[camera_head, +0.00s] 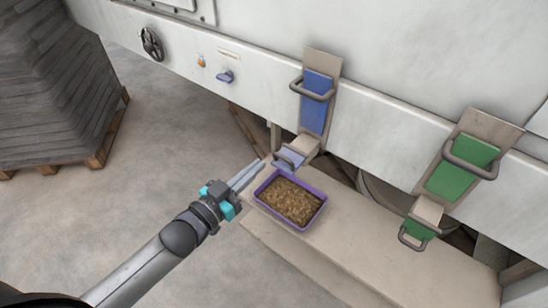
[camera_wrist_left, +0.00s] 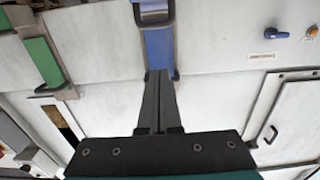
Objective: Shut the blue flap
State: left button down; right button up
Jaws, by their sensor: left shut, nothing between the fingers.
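The blue chute on the white machine has an upper blue panel (camera_head: 316,103) with a grey bar handle. Below it, a small light-blue flap (camera_head: 291,158) with its own bar handle sits at the chute's lower end, tilted outward above a purple tray. My left gripper (camera_head: 262,165) is shut and empty, just left of the flap; whether it touches cannot be told. In the left wrist view, my left gripper (camera_wrist_left: 158,73) has its closed fingers in front of a blue panel (camera_wrist_left: 159,48), with a dark handle at the top edge. My right gripper is not in view.
The purple tray (camera_head: 304,221) of brown pellets stands on a beige bench (camera_head: 350,255). A green chute (camera_head: 461,168) with similar handles is at right. A blue knob (camera_head: 225,77) is on the machine at left. A stacked pallet (camera_head: 55,85) stands far left. The floor between is clear.

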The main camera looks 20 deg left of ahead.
pick_arm(q)
jog(key=b, duration=0.1)
send_over(279, 154)
jog(key=s, duration=0.1)
jog(key=shift+s+d+f+b, duration=0.15)
jog(key=shift+s+f+b, duration=0.15)
jog(key=shift+f, duration=0.35)
jog(key=shift+s+d+f+b, duration=0.15)
jog(key=shift+f+b, duration=0.2)
jog(key=shift+f, duration=0.25)
jog(key=shift+s+a+f, duration=0.15)
jog(key=shift+f, duration=0.2)
jog(key=shift+s+f+b, duration=0.1)
jog(key=shift+f+b, duration=0.15)
jog(key=shift+b, duration=0.65)
